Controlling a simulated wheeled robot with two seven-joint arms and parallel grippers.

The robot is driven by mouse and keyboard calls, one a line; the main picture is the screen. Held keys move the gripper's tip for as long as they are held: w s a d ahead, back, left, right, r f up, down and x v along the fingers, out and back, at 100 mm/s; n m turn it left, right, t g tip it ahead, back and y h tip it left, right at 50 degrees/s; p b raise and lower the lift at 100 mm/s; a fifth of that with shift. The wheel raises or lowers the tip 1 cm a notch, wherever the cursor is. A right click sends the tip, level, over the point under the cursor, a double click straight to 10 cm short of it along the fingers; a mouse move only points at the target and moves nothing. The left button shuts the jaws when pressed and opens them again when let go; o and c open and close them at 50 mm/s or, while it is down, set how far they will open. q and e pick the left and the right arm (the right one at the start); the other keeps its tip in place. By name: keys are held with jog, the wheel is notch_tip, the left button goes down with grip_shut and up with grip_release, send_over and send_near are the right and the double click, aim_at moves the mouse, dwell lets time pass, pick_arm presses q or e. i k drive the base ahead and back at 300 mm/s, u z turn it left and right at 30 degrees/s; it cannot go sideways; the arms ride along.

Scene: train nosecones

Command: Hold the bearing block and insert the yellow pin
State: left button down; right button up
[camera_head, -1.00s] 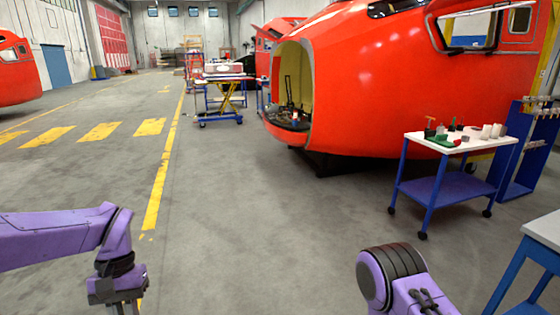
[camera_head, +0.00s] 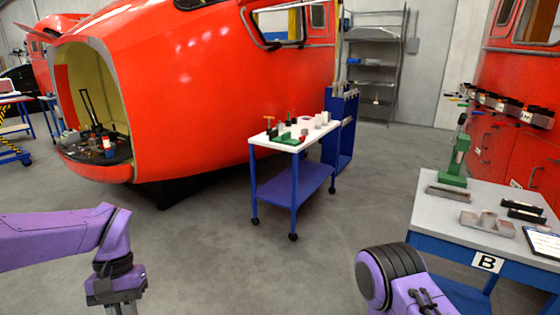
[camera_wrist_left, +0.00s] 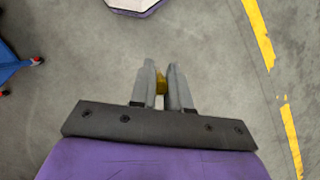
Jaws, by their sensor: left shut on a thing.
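In the left wrist view my left gripper (camera_wrist_left: 162,88) is shut on a small yellow piece, the yellow pin (camera_wrist_left: 161,86), which is mostly hidden between the two grey fingers. In the head view my left arm comes in from the left, and the fingertips are below the frame. My right arm shows at the bottom right of the head view, with its gripper out of view. I cannot tell which thing is the bearing block; a grey block-like part (camera_head: 487,222) lies on the grey workbench labelled B.
The grey workbench (camera_head: 440,212) at right carries a green press-like tool (camera_head: 455,160) and dark parts. A white-topped blue cart (camera_head: 262,139) with small items stands mid-frame. Red nosecones (camera_head: 200,90) stand behind it and at right. The floor before the cart is clear.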

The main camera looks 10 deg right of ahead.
aim_at(487, 221)
jog(key=z, duration=1.15)
jog(key=i, duration=1)
jog(key=z, duration=0.95)
